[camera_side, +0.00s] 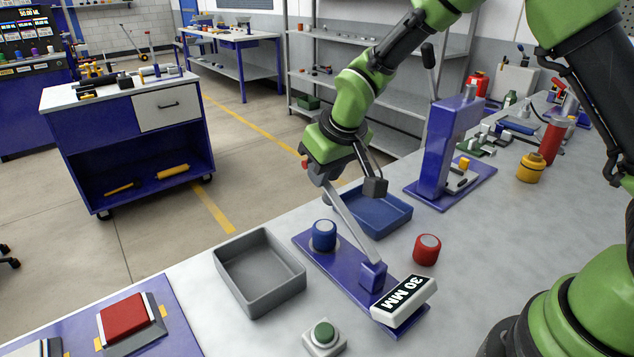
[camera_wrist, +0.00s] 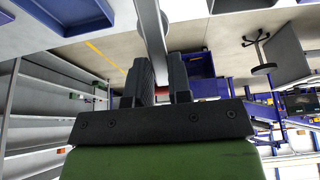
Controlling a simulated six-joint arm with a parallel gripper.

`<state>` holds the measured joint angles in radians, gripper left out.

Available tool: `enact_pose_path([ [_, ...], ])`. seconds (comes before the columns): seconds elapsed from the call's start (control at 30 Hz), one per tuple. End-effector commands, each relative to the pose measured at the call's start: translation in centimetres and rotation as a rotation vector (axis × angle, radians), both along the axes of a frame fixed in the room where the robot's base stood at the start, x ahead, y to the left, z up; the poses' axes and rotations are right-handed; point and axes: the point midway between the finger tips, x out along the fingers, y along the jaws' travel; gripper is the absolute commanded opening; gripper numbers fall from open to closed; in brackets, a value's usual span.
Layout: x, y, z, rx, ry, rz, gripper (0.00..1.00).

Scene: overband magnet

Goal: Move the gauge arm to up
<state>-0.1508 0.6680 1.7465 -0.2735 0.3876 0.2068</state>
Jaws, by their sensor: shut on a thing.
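The gauge (camera_side: 335,273) has a blue base plate on the bench, with a white "30 MM" sign (camera_side: 404,299) at its right end. Its grey gauge arm (camera_side: 354,220) rises from a blue pivot block (camera_side: 373,276) and leans up to the left. My gripper (camera_side: 328,178) is shut on the upper end of the gauge arm. In the wrist view the gauge arm (camera_wrist: 151,32) runs between the two dark fingers of my gripper (camera_wrist: 158,80). A blue knurled cylinder (camera_side: 323,235) stands upright on the base plate, below the raised arm and apart from it.
A grey tray (camera_side: 258,295) is left of the gauge and a blue tray (camera_side: 402,222) behind it. A red cylinder (camera_side: 427,249) stands to the right. A blue lever press (camera_side: 447,150) stands behind.

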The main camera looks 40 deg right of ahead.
Motion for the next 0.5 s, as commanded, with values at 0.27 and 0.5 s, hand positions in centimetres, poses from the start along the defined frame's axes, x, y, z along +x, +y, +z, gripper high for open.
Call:
enact_pose_path([
  [0.27, -3.4, 0.0, 2.7, -0.002, 0.014, 0.001, 0.0],
  [0.5, -6.5, 0.1, 4.4, -0.003, 0.016, 0.001, 0.0],
])
